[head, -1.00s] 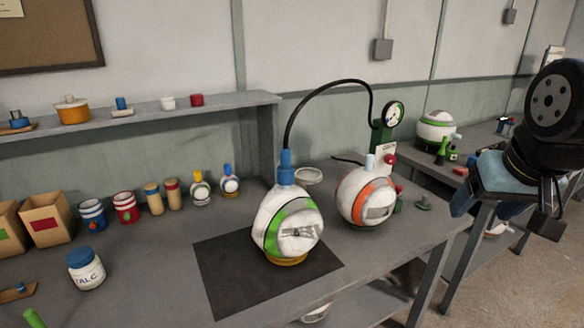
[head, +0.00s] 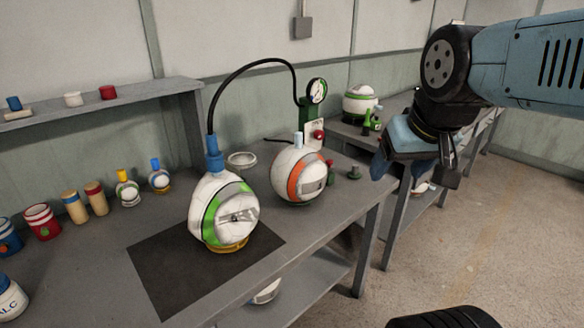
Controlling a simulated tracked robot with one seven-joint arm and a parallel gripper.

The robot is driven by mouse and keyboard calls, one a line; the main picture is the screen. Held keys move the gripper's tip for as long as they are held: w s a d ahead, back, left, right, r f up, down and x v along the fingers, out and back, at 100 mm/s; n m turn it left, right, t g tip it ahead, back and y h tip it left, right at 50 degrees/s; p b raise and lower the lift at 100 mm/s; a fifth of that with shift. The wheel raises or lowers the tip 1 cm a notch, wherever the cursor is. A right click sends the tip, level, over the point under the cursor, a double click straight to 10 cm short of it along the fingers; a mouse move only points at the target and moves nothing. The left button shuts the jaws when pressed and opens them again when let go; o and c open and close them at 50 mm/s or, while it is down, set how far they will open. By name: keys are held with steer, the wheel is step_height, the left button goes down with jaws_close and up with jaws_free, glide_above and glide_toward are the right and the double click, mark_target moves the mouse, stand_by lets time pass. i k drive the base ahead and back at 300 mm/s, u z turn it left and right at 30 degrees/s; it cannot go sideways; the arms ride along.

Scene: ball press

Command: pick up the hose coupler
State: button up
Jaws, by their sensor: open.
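The hose coupler (head: 213,156) is a blue sleeve at the end of a black hose (head: 252,65). It stands upright on the neck of a white ball with a green band (head: 225,212), which sits on a yellow ring (head: 226,247) on a dark mat. The hose arches over to a green post with a gauge (head: 317,91). My gripper (head: 412,168) is open and hangs to the right of the bench, well apart from the coupler. Its fingertips are only partly visible.
A white ball with an orange band (head: 298,177) stands right of the coupler, beside a pale dish (head: 241,160). The dark mat (head: 165,275) has bare room in front. Small bottles and tins line the left. A shelf (head: 100,103) runs behind, and another bench stands at the back right.

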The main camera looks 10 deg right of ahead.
mark_target(214, 159)
steer(key=k, duration=1.3)
steer(key=u, duration=0.25)
steer(key=i, duration=0.5)
steer(key=u, duration=0.7)
steer(key=i, duration=0.95)
steer(key=z, duration=0.35)
